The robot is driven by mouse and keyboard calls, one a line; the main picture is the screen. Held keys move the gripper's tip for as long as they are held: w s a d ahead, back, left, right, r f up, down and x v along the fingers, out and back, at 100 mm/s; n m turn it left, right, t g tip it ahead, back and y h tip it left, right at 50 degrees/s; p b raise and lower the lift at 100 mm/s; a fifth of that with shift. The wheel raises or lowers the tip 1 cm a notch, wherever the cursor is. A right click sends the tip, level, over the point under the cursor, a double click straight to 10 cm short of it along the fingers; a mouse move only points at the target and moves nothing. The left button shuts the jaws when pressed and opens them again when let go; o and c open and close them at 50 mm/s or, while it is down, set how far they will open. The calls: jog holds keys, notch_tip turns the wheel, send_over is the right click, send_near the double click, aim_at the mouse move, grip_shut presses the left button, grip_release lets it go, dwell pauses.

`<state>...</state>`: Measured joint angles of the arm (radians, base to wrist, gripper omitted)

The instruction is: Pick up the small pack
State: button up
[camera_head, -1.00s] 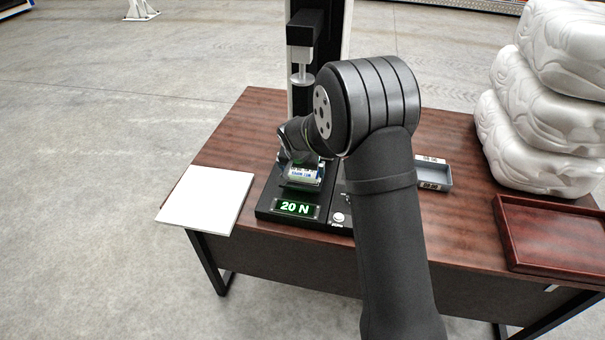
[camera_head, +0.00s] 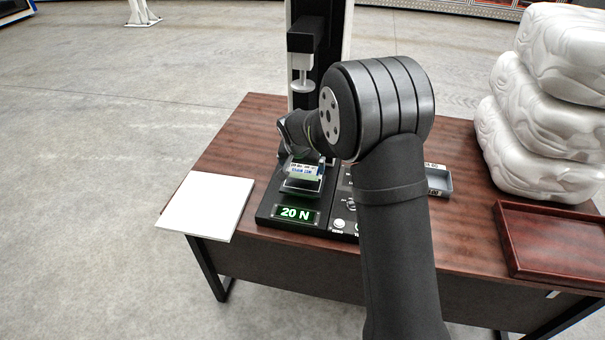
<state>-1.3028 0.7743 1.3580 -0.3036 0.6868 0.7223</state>
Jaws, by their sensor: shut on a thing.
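My gripper (camera_head: 304,158) is shut on the pack from behind. My own arm hides most of the fingers. A gap with a pale plate edge shows under the pack.
A round press foot (camera_head: 303,87) hangs from the stand's column above and behind the pack. A white board (camera_head: 205,205) lies at the left.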

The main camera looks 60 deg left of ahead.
jog(key=w+d+r, duration=0.7)
jog(key=d, duration=0.2)
jog(key=w+d+f+m, duration=0.2)
jog(key=w+d+f, duration=0.2)
jog(key=w+d, duration=1)
jog(key=w+d+f+m+h, duration=0.1)
jog(key=d+f, duration=0.1)
jog(key=d, duration=0.9)
jog(key=w+d+f+m, duration=0.1)
jog(key=d+f, duration=0.1)
jog(key=d, duration=0.9)
jog(key=shift+t, duration=0.4)
jog(key=a+f, duration=0.2)
jog(key=a, duration=0.1)
jog(key=a+f, duration=0.2)
jog(key=a, duration=0.2)
jog(key=a+f, duration=0.3)
jog(key=a, duration=0.1)
jog(key=shift+s+a, duration=0.1)
jog(key=shift+s, duration=0.1)
jog(key=shift+f, duration=2.05)
jog(key=shift+f, duration=0.1)
jog(key=o, duration=0.7)
